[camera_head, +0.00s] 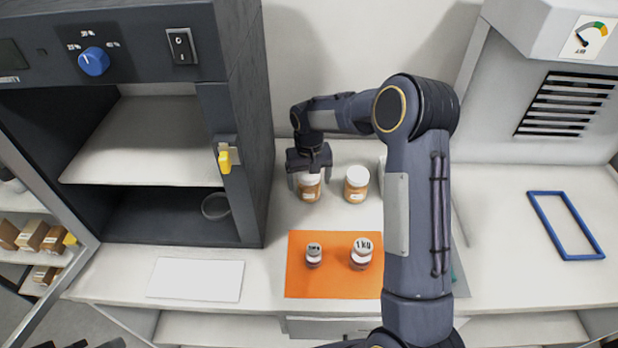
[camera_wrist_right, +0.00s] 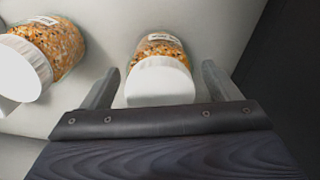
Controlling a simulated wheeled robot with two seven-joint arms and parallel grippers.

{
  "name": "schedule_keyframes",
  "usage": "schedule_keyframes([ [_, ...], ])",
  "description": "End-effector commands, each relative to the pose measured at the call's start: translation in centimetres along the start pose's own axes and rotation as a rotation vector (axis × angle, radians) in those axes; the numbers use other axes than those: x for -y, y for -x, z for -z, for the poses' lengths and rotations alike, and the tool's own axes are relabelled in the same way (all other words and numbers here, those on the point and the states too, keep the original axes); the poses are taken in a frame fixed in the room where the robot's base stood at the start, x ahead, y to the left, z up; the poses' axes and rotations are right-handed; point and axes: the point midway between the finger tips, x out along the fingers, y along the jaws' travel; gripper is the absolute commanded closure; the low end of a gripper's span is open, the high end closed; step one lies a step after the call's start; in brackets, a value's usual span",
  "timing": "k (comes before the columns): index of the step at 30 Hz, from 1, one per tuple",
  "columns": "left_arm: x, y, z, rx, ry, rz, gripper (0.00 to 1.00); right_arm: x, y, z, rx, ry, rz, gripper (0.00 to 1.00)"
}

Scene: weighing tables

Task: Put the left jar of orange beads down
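The left jar of orange beads (camera_head: 309,191), with a white lid, stands upright on the white table beside the dark cabinet. My right gripper (camera_head: 310,178) is above it, with one finger on each side of the jar. In the right wrist view the jar (camera_wrist_right: 158,46) shows between the two fingers, with a gap visible on both sides of its lid, so the gripper is open. A second jar of orange beads (camera_head: 356,186) stands just to the right, apart from the first. My left gripper is out of view.
An orange mat (camera_head: 297,285) in front holds a small weight (camera_head: 314,256) and a larger one marked 1 kg (camera_head: 361,254). The dark cabinet (camera_head: 243,130) rises close on the left. A white sheet (camera_head: 195,279) lies front left, a blue frame (camera_head: 565,226) far right.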

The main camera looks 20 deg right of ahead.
Motion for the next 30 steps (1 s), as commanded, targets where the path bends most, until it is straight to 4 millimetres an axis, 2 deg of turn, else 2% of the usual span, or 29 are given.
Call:
schedule_keyframes([
  [8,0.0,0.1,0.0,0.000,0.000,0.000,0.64,0.0,0.1,0.0,0.000,0.000,0.000,0.16],
  [12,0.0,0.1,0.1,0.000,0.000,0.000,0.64,0.0,1.1,0.1,-0.003,0.000,0.000,0.16],
  [14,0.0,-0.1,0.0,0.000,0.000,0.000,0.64,0.0,1.9,0.1,-0.005,-0.001,0.001,0.16],
  [24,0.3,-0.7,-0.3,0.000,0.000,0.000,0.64,0.0,9.1,0.1,-0.004,-0.001,0.001,0.16],
  [30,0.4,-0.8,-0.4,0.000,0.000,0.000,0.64,0.0,11.7,0.0,-0.002,0.000,0.000,0.16],
])
